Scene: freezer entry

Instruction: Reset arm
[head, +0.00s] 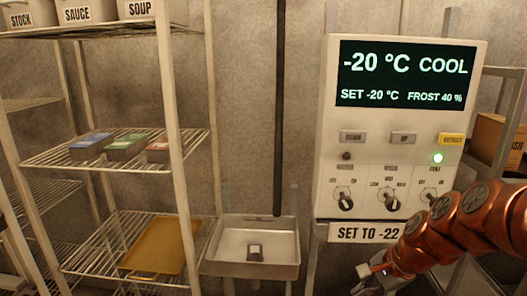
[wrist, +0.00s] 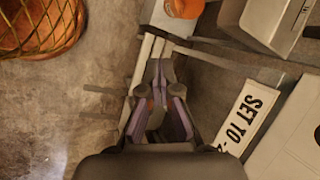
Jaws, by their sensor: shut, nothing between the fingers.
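My gripper (wrist: 158,75) shows in the wrist view with its fingertips together and nothing between them. In the head view my arm comes in from the right edge, and my gripper hangs low at the bottom right, below the control panel (head: 325,150). The panel's screen (head: 405,75) reads -20 °C, COOL, SET -20 °C and FROST 40 %. A green light glows on the panel's right. The "SET TO -22" label (head: 362,233) hangs under the panel, partly covered by my arm, and it also shows tilted in the wrist view (wrist: 250,115).
A wire shelf (head: 100,160) at left holds several coloured boxes and labelled bins. A yellow tray (head: 155,245) lies on its lower level. A metal basin (head: 225,262) stands between shelf and panel. A cardboard box (head: 488,140) sits at right. A wicker basket (wrist: 40,25) shows in the wrist view.

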